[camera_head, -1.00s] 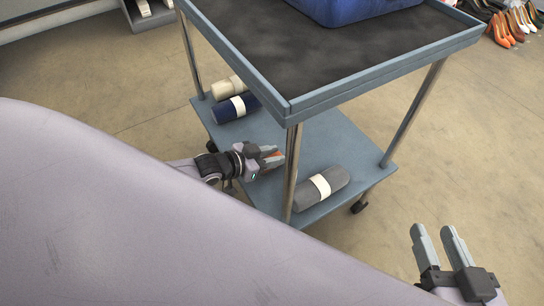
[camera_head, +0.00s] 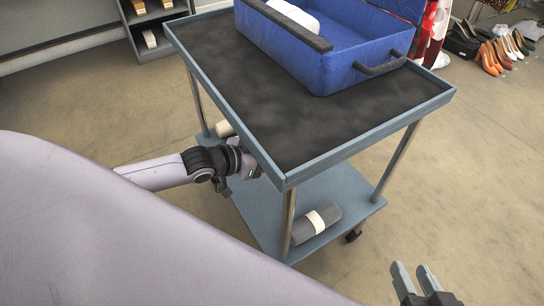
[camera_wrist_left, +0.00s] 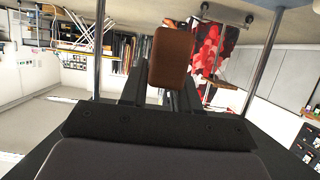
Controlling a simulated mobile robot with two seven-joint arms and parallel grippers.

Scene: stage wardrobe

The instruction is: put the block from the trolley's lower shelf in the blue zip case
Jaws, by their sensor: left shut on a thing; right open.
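The block (camera_wrist_left: 168,55) is brown and shows in the left wrist view between the fingers of my left gripper (camera_wrist_left: 163,85), which is shut on it. In the head view my left gripper's body (camera_head: 246,160) is beside the trolley, just under the edge of the top shelf (camera_head: 225,78); its fingertips and the block are hidden there. The blue zip case (camera_head: 290,62) stands open on the top shelf, with a white item (camera_head: 294,16) inside. My right gripper (camera_head: 412,271) is open and empty at the lower right, apart from the trolley.
The lower shelf (camera_head: 345,190) holds a grey roll with a white band (camera_head: 316,223) and a cream roll (camera_head: 225,129). Trolley posts (camera_head: 288,216) stand at the corners. The top shelf is bare in front of the case. Shoes (camera_head: 495,55) stand on the floor at the far right.

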